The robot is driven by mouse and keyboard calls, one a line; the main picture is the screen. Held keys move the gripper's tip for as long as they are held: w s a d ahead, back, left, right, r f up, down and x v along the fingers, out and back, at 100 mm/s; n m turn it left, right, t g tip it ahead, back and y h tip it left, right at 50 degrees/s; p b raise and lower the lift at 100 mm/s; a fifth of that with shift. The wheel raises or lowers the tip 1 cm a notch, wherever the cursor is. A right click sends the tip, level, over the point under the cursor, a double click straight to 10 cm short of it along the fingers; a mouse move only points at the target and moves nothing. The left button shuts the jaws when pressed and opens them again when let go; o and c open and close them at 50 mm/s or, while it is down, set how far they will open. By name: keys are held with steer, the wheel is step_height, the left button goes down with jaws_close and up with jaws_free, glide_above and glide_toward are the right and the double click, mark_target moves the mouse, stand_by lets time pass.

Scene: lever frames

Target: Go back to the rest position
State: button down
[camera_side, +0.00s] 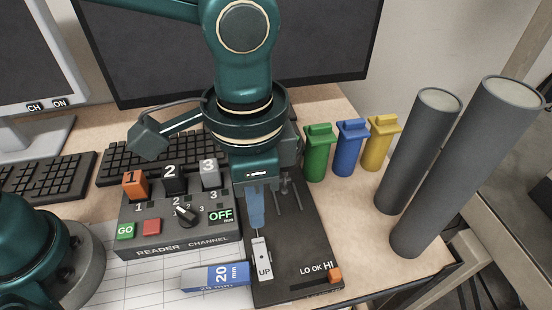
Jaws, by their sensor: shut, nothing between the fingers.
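My gripper (257,228) points down in the middle of the picture, over the dark lever plate. Its blue-grey fingers are shut with nothing between them. The tips are just above or at the top of a light lever (262,262) marked "UP"; I cannot tell whether they touch it. The dark lever plate (307,245) carries the words "LO OK HI" near its front, with an orange block (334,275) beside "HI". My wrist hides part of the plate's far end.
A reader box (180,235) with numbered blocks, a dial and "OFF" stands left. A blue-and-white "20 mm" block (217,277) lies in front. Green (317,155), blue (349,150) and yellow (379,145) pieces and two tall grey cylinders (418,150) (468,165) stand right. Monitors and keyboards are behind.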

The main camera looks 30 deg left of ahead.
steer(key=w+a+r+n+t+h, duration=0.1)
steer(key=a+r+n+t, duration=0.15)
steer(key=a+r, duration=0.3)
steer(key=w+a+r+n+t, duration=0.1)
steer(key=a+r+n, duration=0.25)
steer(key=a, duration=0.35)
steer(key=s+a+f+n+t+y, duration=0.1)
steer(key=s+a+f+n+t, duration=0.1)
steer(key=s+a, duration=0.4)
steer(key=shift+s+a+f+n, duration=0.35)
steer(key=shift+a+f+n, duration=0.15)
steer(key=shift+a+f, duration=0.35)
